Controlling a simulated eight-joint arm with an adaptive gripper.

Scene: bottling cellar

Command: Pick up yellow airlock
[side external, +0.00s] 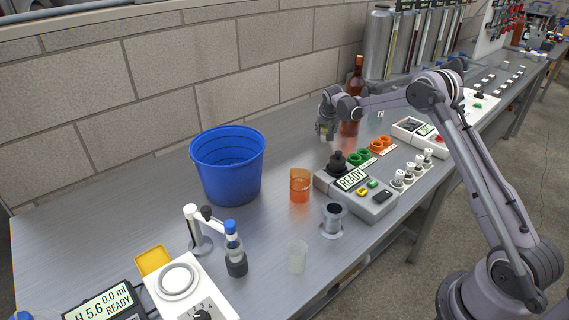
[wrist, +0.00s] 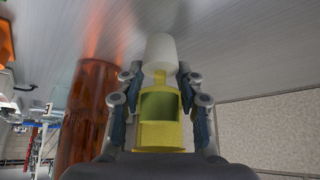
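The yellow airlock (wrist: 160,133) has a see-through yellow body with a greenish hollow. A whitish stopper (wrist: 160,50) sits at its far end, past my fingertips. My gripper (wrist: 159,80) has a finger close against each side of the airlock, shut on its body. In the side external view my gripper (side external: 326,132) points down over the bench near the wall, just left of the brown bottle. The airlock shows there only as a small yellowish patch between the fingers. I cannot tell whether the stopper touches the bench.
The brown bottle (side external: 350,124) stands close beside my gripper; it is also left of it in the wrist view (wrist: 88,110). A blue bucket (side external: 227,178), an orange cup (side external: 300,186) and a grey READY device (side external: 377,208) stand nearby. The front-left bench is crowded.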

